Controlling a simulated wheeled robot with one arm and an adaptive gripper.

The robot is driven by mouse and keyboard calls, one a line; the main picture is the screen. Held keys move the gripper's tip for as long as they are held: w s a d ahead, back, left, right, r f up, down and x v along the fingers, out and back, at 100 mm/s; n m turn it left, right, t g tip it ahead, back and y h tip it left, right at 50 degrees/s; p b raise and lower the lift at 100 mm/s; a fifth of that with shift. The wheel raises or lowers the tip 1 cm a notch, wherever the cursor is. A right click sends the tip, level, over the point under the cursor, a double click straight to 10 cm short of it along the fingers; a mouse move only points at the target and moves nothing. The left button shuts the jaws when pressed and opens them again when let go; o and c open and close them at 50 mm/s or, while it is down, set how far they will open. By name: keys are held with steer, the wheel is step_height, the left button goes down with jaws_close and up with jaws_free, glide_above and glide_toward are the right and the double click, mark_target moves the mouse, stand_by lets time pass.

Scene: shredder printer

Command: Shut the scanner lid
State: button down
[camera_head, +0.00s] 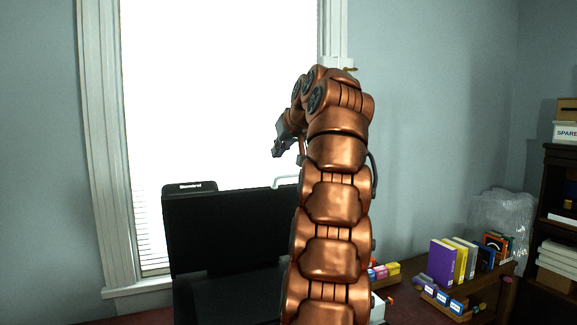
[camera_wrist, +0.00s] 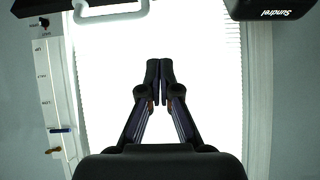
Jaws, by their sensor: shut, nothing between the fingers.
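The scanner lid (camera_head: 230,228) is a large dark panel standing upright in front of the window, left of my arm in the head view. A dark tab with white lettering (camera_head: 190,187) rises at its top left corner. It also shows in the wrist view (camera_wrist: 270,10) at the top right. The dark machine body (camera_head: 235,297) shows below the lid, partly hidden by my arm. My gripper (camera_head: 277,152) is above the lid's top edge, apart from it. In the wrist view the fingertips (camera_wrist: 159,65) are together with nothing between them.
A pale handle-like loop (camera_head: 286,182) shows at the lid's top edge beside my arm. The bright window (camera_head: 215,90) is behind. Books (camera_head: 455,262) and small coloured boxes (camera_head: 385,270) stand on the right. A dark shelf (camera_head: 555,215) is at the far right.

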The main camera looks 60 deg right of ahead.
mark_target(287, 175)
steer(key=s+d+r+h, duration=0.1)
steer(key=s+d+r, duration=0.1)
steer(key=s+d, duration=0.1)
steer(key=x, duration=1)
steer(key=shift+d+p, duration=0.25)
steer(key=shift+p, duration=0.1)
steer(key=shift+s+a+f+b, duration=0.45)
steer(key=shift+s+f+b, duration=0.2)
steer(key=shift+b, duration=0.5)
steer(key=shift+s+a+f+b, duration=0.1)
steer(key=shift+s+a+b, duration=0.2)
steer(key=shift+s+b, duration=0.05)
steer(key=shift+s+a+f+b, duration=0.25)
steer(key=shift+s+f+b, duration=0.05)
steer(key=shift+s, duration=0.1)
